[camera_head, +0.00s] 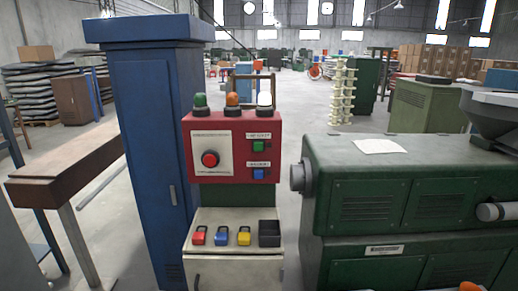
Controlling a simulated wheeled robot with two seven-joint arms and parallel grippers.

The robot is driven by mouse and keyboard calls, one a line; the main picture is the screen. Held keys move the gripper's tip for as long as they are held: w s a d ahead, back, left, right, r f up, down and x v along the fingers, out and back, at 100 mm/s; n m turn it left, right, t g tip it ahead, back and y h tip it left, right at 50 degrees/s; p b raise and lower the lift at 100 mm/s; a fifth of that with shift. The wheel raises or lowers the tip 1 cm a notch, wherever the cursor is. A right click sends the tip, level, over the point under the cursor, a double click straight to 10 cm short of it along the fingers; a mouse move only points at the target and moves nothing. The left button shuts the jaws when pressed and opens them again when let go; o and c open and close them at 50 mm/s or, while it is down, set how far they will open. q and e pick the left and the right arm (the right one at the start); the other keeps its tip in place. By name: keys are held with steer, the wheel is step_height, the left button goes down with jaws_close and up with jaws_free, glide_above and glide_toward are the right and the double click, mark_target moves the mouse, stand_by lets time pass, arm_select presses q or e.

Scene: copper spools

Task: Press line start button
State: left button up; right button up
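A red control box (232,186) stands upright in the middle of the view. Its left plate carries a round red mushroom button (209,159). On its right side are a square green button (258,146) and a square blue button (259,174), each under a white label too small to read. I cannot tell from the labels which button is line start. Green (200,101), orange (232,100) and white (264,99) lamps sit on top. Neither of my grippers is in view.
Below the box, a pale ledge (232,222) holds red, blue and yellow padlocks (221,236) and a black bin (269,238). A tall blue cabinet (150,150) stands left, a green machine (400,190) right. A brown-topped bench (65,170) is far left.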

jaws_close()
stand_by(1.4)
